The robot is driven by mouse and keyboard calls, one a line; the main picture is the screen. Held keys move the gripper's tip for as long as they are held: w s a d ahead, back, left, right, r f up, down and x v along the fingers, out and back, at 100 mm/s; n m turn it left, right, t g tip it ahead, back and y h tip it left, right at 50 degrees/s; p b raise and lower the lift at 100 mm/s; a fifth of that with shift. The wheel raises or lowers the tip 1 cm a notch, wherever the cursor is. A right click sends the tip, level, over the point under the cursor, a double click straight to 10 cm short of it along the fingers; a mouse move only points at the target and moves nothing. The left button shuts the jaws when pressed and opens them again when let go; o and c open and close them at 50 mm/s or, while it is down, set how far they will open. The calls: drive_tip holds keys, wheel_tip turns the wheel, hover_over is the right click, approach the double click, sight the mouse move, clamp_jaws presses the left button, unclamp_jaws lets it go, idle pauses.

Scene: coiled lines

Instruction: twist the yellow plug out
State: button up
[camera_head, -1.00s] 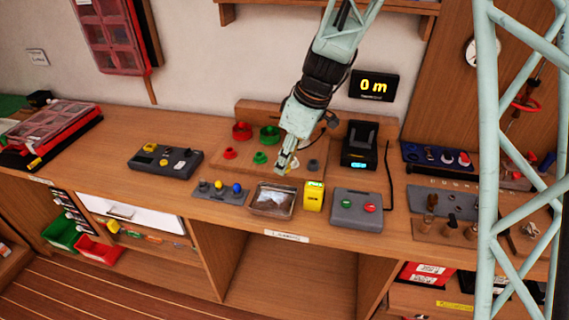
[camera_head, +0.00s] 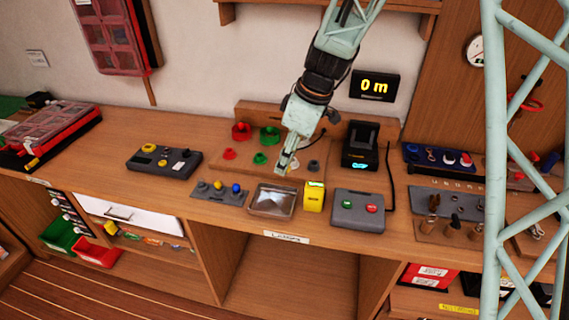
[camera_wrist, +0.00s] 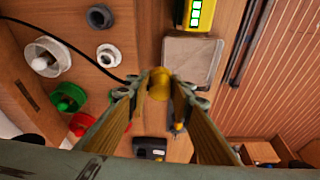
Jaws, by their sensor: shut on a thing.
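My gripper (camera_head: 281,171) is low over the bench, behind the clear-topped tray, with its fingers pointing down. In the wrist view the yellow plug (camera_wrist: 158,84) shows between the fingertips, and my gripper (camera_wrist: 155,92) is shut on it. The plug's lower end is hidden, so I cannot tell whether it sits in anything. In the head view the fingers hide it. A small pale ring (camera_wrist: 108,55) with a dark hole stands on the board beside the gripper, apart from the plug.
Red (camera_head: 241,131) and green (camera_head: 269,135) round fittings stand on the wooden board to the left. A tray (camera_head: 261,212), a yellow box (camera_head: 314,198) and a grey two-button box (camera_head: 357,211) line the front. A black cable (camera_wrist: 60,40) crosses the board.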

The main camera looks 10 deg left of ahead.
drive_tip(key=shift+n+b, duration=0.6)
drive_tip(key=shift+b, duration=0.15)
drive_tip(key=shift+r, duration=0.25)
idle(1.1)
